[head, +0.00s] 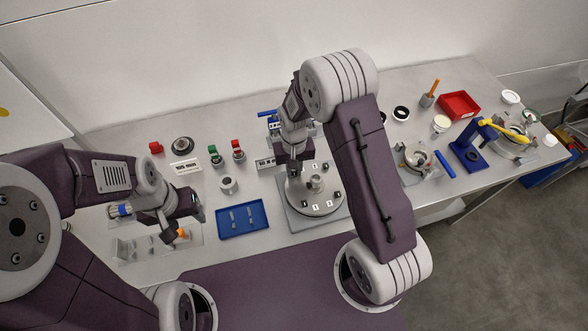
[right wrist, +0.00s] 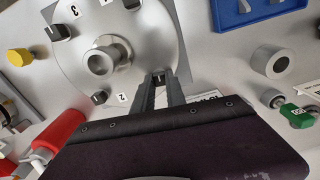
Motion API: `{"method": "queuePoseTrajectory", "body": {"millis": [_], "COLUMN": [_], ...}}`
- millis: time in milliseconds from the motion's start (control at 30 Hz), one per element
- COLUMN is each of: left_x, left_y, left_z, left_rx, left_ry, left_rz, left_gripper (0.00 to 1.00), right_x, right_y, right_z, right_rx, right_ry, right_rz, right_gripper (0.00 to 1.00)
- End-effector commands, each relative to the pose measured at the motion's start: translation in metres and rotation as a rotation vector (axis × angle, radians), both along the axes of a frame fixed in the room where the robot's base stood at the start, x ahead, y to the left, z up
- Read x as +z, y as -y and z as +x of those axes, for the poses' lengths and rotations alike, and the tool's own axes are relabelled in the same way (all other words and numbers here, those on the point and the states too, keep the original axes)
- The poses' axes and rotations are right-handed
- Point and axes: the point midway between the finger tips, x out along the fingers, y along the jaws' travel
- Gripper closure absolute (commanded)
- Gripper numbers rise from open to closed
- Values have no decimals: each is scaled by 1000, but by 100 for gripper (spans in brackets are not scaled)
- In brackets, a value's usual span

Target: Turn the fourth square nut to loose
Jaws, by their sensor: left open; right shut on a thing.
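A round steel flange (head: 325,208) with a central pipe stub (head: 316,184) lies on a square plate at the middle of the bench. Dark square nuts and small white number tags sit around its rim. In the right wrist view the flange (right wrist: 135,60) shows a nut (right wrist: 59,32) near tag 3 and another nut (right wrist: 100,97) near tag 2. My right gripper (right wrist: 159,84) is shut on a dark square nut (right wrist: 158,76) at the rim; its tag cannot be read. In the head view my right gripper (head: 294,168) reaches down to the flange's far side. My left gripper (head: 195,212) is open and empty.
A blue tray (head: 264,221) with small parts lies left of the flange. A steel ring (head: 228,185) and green (head: 215,156) and red (head: 237,149) valves stand behind it. A blue clamp stand (head: 468,152) and red bin (head: 459,104) are at right.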

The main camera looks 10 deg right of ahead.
Motion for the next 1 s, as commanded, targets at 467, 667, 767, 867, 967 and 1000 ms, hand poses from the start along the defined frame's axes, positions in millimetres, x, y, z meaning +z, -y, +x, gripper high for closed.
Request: {"method": "queuePoseTrajectory", "body": {"millis": [467,667,767,867,967,1000], "left_x": [1,0,0,0,-2,-4], "left_y": [0,0,0,0,0,0], "left_z": [0,0,0,0,0,0], "left_rx": [0,0,0,0,0,0], "left_ry": [0,0,0,0,0,0], "left_rz": [0,0,0,0,0,0], "left_gripper": [48,48,48,48,48,48], "right_x": [2,1,1,1,8,14], "right_y": [0,0,0,0,0,0], "right_z": [2,1,1,1,2,2], "right_rx": [19,19,18,18,18,18], "right_ry": [4,3,3,2,4,7], "right_rz": [1,1,0,0,1,1], "right_gripper": [100,62,62,62,62,62]}}
